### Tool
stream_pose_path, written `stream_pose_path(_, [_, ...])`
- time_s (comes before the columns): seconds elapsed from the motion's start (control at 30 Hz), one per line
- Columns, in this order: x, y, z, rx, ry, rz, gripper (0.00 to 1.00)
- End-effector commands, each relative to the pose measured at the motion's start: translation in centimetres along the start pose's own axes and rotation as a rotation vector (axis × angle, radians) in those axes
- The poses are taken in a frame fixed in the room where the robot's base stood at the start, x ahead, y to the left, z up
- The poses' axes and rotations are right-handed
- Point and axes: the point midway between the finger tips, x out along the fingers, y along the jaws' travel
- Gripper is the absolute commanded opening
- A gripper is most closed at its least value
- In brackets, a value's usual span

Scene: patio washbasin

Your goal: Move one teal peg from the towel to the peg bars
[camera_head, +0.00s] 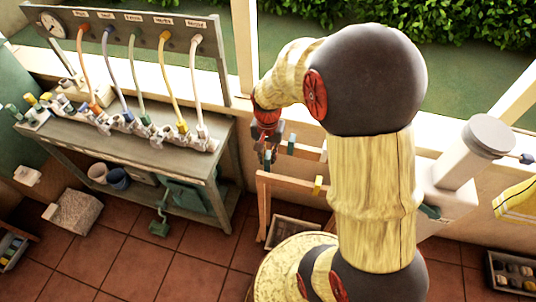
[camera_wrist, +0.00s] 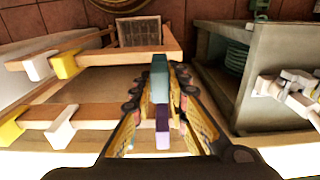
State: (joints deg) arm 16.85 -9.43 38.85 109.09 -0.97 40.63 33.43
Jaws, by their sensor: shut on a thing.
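My gripper (camera_wrist: 160,95) is shut on a teal peg (camera_wrist: 160,78), which lies between the fingers and points up the wrist view. A purple piece (camera_wrist: 162,125) shows nearer the palm; I cannot tell whether it is a separate peg. The wooden peg bars have an upper bar (camera_wrist: 120,58) and a lower bar (camera_wrist: 95,112) in the wrist view, with white and yellow pegs at their left. The gripper (camera_head: 270,148) is at the left end of the bars (camera_head: 290,182) in the head view, contact unclear. A yellow-striped towel (camera_head: 515,202) hangs at the far right.
A grey bench (camera_head: 160,150) with taps and coloured hoses stands left of the bars. A crate (camera_head: 290,232) sits on the floor below them. A white cylinder (camera_head: 475,150) stands on the right.

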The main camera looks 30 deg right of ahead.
Motion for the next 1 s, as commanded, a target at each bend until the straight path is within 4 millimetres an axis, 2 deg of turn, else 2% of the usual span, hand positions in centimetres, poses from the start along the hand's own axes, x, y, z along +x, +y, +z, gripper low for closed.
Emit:
stream_pose_path(0.1, [1.3,0.0,0.0,0.000,0.000,0.000,0.02])
stream_pose_path(1.0, [8.2,0.0,0.1,-0.001,0.001,0.000,0.02])
